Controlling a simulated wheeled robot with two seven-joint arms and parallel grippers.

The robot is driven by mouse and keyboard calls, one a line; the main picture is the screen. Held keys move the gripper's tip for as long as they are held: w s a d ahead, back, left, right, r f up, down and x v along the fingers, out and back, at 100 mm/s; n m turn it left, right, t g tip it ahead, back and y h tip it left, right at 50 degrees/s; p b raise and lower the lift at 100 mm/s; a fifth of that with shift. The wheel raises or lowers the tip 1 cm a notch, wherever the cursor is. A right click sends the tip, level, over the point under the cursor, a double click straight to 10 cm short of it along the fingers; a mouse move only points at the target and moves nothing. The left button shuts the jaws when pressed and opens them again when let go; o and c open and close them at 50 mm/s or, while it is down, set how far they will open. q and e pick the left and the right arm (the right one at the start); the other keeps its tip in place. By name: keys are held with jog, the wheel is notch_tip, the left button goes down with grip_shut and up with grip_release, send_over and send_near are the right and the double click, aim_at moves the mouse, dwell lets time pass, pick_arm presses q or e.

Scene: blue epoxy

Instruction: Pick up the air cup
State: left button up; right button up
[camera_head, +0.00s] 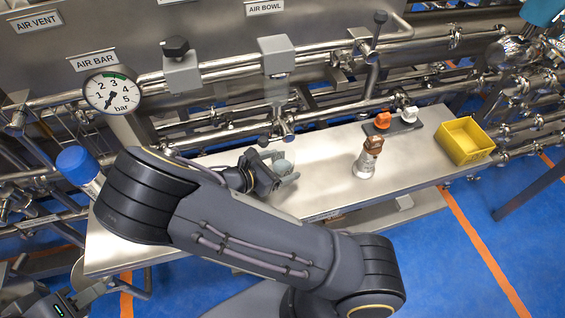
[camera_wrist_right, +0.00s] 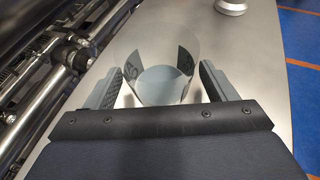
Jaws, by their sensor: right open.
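The air cup appears to be a clear, pale vessel (camera_wrist_right: 165,85) with a round grey-blue base, between the fingers of my right gripper in the right wrist view. My right gripper (camera_wrist_right: 162,88) is open, with a finger on each side of the cup; I cannot tell whether either touches it. In the head view, my right gripper (camera_head: 278,172) is low over the steel bench, and the cup (camera_head: 283,167) shows pale and small at its fingers. My left gripper (camera_head: 85,296) is partly in view at the bottom left corner; its jaws are unclear.
The steel bench (camera_head: 325,150) carries a brown-topped bottle (camera_head: 368,160), a dark tray (camera_head: 393,129) with orange and white pieces, and a yellow bin (camera_head: 463,141). Behind run pipes, a pressure gauge (camera_head: 111,92) and a fixture under the AIR BOWL label (camera_head: 277,55). A blue-capped item (camera_head: 78,164) is at left.

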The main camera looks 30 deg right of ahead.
jog(key=shift+d+f, duration=0.25)
jog(key=shift+d, duration=0.3)
jog(key=c, duration=1.1)
jog(key=shift+c, duration=0.2)
jog(key=shift+r, duration=0.15)
